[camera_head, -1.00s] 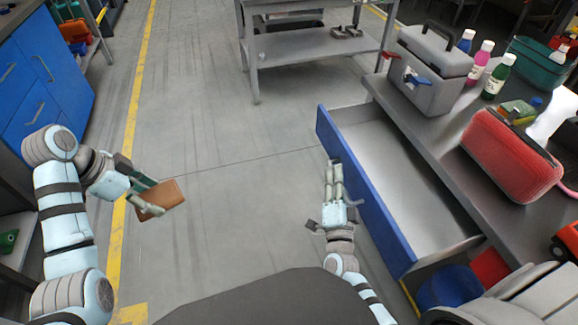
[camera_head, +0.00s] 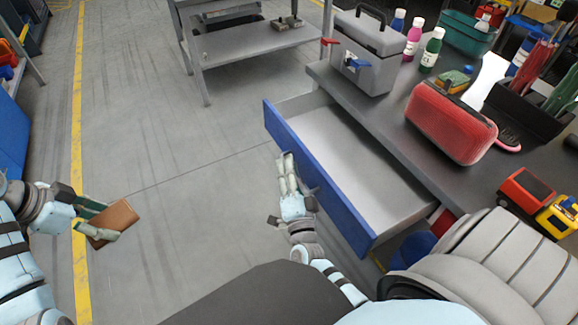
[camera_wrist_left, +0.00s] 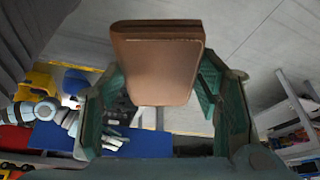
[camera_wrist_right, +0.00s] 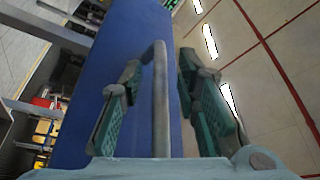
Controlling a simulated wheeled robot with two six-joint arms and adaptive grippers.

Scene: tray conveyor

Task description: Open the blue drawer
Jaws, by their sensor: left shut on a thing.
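The blue drawer (camera_head: 318,172) is pulled far out from under the grey workbench, and its grey inside looks empty. My right gripper (camera_head: 286,165) is at the outer side of its blue front. In the right wrist view, the drawer's bar handle (camera_wrist_right: 160,105) stands between the two parted fingers of my right gripper (camera_wrist_right: 158,75), with gaps visible on both sides. My left gripper (camera_head: 97,222) is shut on a brown wallet-like block (camera_head: 114,222), away from the drawer at the left. The block also fills the top of the left wrist view (camera_wrist_left: 157,65).
The workbench (camera_head: 400,118) carries a grey toolbox (camera_head: 368,50), several bottles, a red rounded case (camera_head: 450,120) and a toy truck (camera_head: 525,190). A grey metal cart (camera_head: 250,42) stands behind. The floor between my arms is clear.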

